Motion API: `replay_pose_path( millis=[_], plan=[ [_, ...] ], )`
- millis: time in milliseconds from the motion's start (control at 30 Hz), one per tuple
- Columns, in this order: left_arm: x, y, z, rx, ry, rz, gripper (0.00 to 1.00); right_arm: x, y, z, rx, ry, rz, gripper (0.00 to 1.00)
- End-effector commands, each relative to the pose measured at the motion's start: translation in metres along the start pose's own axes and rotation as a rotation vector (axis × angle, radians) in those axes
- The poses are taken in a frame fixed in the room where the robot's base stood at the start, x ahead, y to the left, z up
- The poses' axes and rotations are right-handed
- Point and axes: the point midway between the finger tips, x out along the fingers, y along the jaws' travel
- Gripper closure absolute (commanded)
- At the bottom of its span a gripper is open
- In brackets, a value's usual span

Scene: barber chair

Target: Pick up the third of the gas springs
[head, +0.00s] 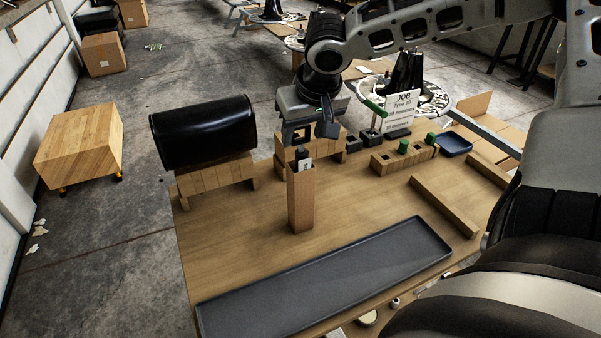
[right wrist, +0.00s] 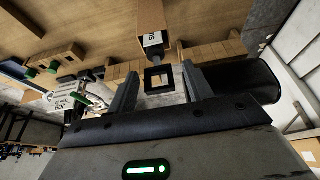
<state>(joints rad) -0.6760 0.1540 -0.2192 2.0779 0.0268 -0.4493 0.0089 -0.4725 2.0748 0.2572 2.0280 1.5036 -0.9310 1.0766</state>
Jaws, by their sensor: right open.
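A gas spring (head: 303,160) with a dark top and a white label stands upright in a tall wooden holder (head: 301,203); its lower part is hidden. In the right wrist view its label (right wrist: 152,41) and a black square end piece (right wrist: 159,80) show. My right gripper (head: 308,132) is open above the holder. In the right wrist view the open fingers (right wrist: 159,78) stand on either side of the square end piece, with gaps visible. I cannot tell which other parts are gas springs. My left gripper is not in view.
A dark tray (head: 325,280) lies along the table's front. A black padded roll (head: 203,133) rests on a wooden stand (head: 216,178) at left. A wooden block with green-topped pieces (head: 405,156), a blue tray (head: 455,144), a wooden bar (head: 444,205) and a job sign (head: 402,110) are at right.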

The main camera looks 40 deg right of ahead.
Motion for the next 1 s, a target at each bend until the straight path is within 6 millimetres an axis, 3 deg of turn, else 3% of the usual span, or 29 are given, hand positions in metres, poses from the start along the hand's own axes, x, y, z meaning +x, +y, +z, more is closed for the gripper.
replay_pose_path(
  millis=[233,533,833,1000],
  plan=[
    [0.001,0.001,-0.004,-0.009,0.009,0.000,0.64,0.018,0.001,0.000,-0.001,-0.001,0.001,0.49],
    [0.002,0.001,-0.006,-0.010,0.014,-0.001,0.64,0.060,0.005,-0.002,-0.001,-0.002,0.001,0.49],
    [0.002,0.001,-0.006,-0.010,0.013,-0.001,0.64,0.064,0.005,-0.003,-0.001,0.001,-0.001,0.49],
    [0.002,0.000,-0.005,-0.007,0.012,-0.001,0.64,0.064,0.005,-0.003,-0.001,0.001,-0.001,0.96]
  ],
)
